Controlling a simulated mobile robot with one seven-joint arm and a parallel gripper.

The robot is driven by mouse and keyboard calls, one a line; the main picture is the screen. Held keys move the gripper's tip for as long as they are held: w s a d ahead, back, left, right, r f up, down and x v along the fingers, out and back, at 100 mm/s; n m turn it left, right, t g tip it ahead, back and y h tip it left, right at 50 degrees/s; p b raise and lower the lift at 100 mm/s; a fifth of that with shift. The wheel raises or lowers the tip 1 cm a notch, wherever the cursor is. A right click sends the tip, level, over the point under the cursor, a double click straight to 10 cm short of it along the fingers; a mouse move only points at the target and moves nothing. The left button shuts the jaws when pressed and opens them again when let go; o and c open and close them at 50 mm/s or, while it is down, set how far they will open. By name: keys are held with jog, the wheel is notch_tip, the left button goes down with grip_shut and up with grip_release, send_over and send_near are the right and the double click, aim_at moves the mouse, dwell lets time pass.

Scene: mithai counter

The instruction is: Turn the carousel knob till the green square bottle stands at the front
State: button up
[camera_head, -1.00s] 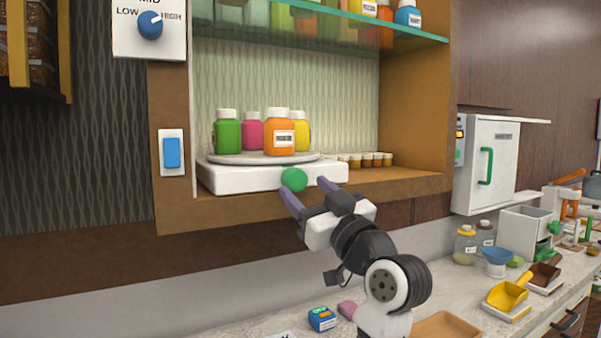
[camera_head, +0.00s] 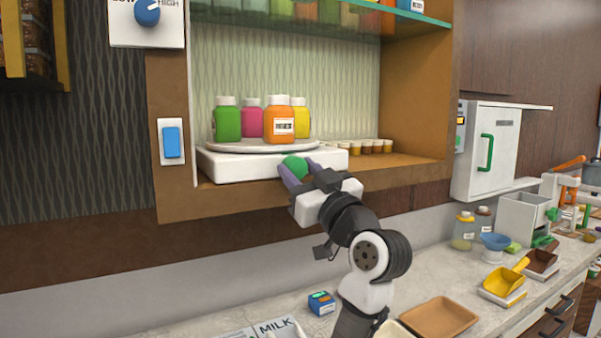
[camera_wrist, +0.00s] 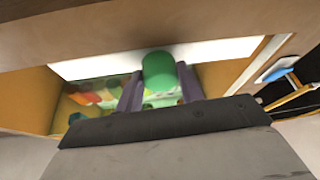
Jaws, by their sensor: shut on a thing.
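The carousel is a round grey turntable (camera_head: 262,147) on a white base (camera_head: 240,168) in the wall niche. The green square bottle (camera_head: 227,120) stands at its left. The orange bottle (camera_head: 279,121) with a label is at the front, the pink bottle (camera_head: 250,118) behind to the left, the yellow bottle (camera_head: 301,118) to the right. The round green knob (camera_head: 295,167) is on the base's front face; it also shows in the wrist view (camera_wrist: 159,72). My gripper (camera_head: 297,171) has its two purple fingers shut on the knob, one on each side.
A glass shelf (camera_head: 330,20) with more bottles hangs above the carousel. Several small jars (camera_head: 366,147) stand at the right in the niche. The niche's wooden front edge (camera_head: 230,200) lies under the base. A blue switch (camera_head: 172,142) is at the left.

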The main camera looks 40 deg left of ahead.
jog(key=shift+m, duration=0.4)
jog(key=m+t, duration=0.2)
jog(key=m, duration=0.2)
jog(key=shift+s+t+h, duration=0.1)
jog(key=shift+t+h, duration=0.2)
jog(key=shift+h, duration=0.1)
jog(key=m+t+h+p, duration=0.1)
jog(key=m, duration=0.3)
jog(key=m+t+h+p, duration=0.1)
jog(key=m+t, duration=0.1)
jog(key=m, duration=0.1)
jog(key=shift+s+a+r+m, duration=0.1)
jog(key=shift+s+r+m, duration=0.05)
jog(key=shift+m, duration=0.25)
jog(key=m+h+p, duration=0.1)
jog(key=m, duration=0.2)
jog(key=m+t+h+p, duration=0.1)
jog(key=m+h, duration=0.1)
jog(key=m, duration=0.2)
jog(key=shift+s+r+p, duration=0.1)
jog(key=shift+p, duration=0.2)
jog(key=shift+m+h+p, duration=0.8)
jog(key=shift+m+h, duration=0.2)
jog(key=shift+m, duration=1)
jog(key=o, duration=1)
